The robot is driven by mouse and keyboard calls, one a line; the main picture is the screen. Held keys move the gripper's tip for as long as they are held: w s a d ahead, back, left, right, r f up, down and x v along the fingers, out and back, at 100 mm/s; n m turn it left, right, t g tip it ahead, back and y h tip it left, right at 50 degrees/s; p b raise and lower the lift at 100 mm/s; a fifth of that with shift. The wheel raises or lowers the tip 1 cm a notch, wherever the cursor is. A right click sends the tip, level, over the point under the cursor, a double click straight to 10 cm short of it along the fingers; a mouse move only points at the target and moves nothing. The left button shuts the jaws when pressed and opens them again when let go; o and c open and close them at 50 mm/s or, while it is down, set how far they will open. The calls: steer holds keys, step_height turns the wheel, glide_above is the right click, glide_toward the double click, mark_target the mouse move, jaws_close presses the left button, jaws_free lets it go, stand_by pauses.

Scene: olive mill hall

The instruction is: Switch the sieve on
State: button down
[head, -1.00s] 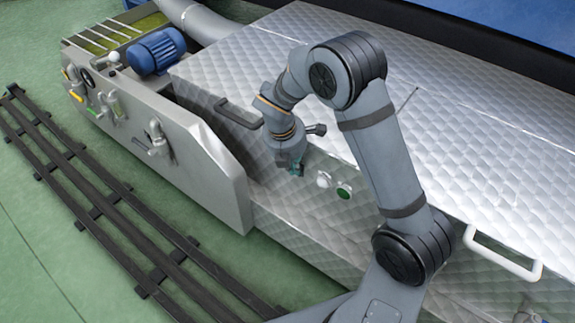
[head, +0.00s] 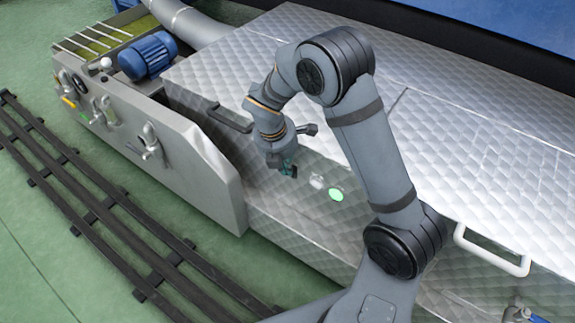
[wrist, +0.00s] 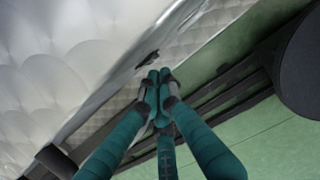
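A round green button (head: 336,195) glows bright green on the front face of the quilted steel machine (head: 300,225). A pale whitish button (head: 317,181) sits just left of it. My gripper (head: 288,170) is a little up and left of both buttons in the head view, with its teal fingers pointing down to the machine's front edge. In the wrist view the fingertips of my gripper (wrist: 158,78) are together, with nothing seen between them. I see neither button clearly in the wrist view. Which part is the sieve I cannot tell.
A blue motor (head: 148,55) sits beside a steel frame with several levers (head: 150,145) at the left. Dark rails (head: 100,210) cross the green floor.

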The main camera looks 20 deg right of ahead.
steer(key=s+a+p+v, duration=0.1)
steer(key=p+v, duration=0.4)
steer(key=v, duration=0.6)
steer(key=shift+a, duration=0.2)
steer(key=shift+f, duration=0.2)
